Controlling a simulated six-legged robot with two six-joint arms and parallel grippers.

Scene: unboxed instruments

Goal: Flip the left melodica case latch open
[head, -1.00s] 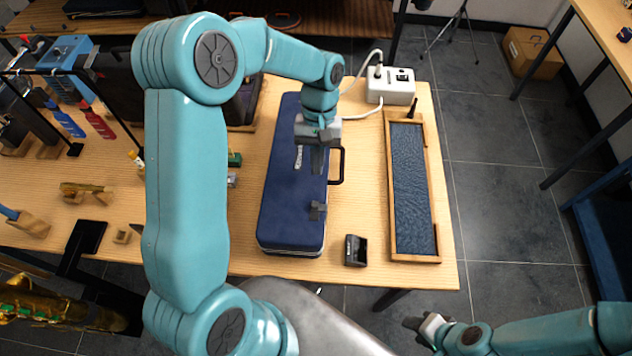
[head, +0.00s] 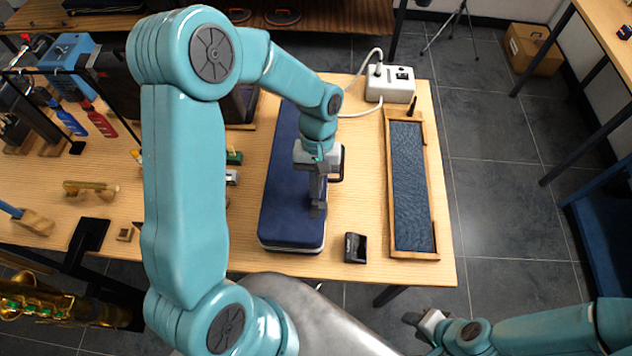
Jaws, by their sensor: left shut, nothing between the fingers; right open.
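The melodica case (head: 283,200) is a long dark blue box lying closed on the wooden table. A dark grey latch (head: 318,209) sits at its right edge, towards the near end. My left gripper (head: 318,194) is shut and empty, pointing down over that edge right beside the latch; I cannot tell whether the fingertips touch it. My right gripper (head: 426,323) is open and empty, low in the view, off the table's front edge.
A wooden tray with a blue textured lining (head: 412,190) lies right of the case. A small black holder (head: 355,248) stands near the front edge. A white power box (head: 389,84) with a cable is behind. Stands and instruments crowd the left side.

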